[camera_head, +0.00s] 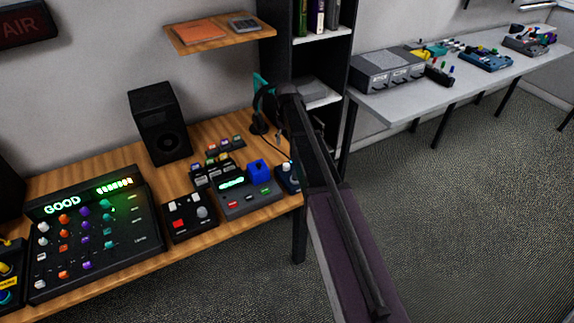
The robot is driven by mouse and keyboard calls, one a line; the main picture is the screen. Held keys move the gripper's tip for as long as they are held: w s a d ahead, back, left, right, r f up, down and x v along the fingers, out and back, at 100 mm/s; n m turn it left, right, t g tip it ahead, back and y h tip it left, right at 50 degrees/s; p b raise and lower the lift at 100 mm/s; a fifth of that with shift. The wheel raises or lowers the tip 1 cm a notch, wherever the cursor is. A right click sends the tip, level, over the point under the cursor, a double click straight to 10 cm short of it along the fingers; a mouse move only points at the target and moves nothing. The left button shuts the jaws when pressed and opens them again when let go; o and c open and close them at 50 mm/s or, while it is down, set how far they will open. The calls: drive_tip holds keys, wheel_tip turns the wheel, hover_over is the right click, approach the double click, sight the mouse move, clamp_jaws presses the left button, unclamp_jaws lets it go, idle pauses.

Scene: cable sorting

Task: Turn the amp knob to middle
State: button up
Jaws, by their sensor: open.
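No device carries a label I can read as amp. A grey box (388,70) with several dark knobs on its front stands at the left end of the white table, and it looks like an amplifier. Its lettering is too small to read, and I cannot tell where its knobs point. My arm's dark links cross the middle of the view, in front of the wooden desk's right end. My gripper itself does not show in this view.
The wooden desk (120,166) holds a mixing console (128,238) with a lit GOOD display, a red-button box (190,217), a blue-knobbed device (258,172) and a speaker (160,123). A black shelf (346,50) stands between desk and white table (385,108). Carpet at right is clear.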

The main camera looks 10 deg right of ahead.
sight(286, 165)
drive_tip(key=shift+f, duration=0.15)
wheel_tip(286, 165, down, 14)
drive_tip(key=b, duration=1.3)
drive_tip(key=shift+r+b, duration=0.25)
drive_tip(key=shift+b, duration=0.15)
clamp_jaws()
idle(0.3)
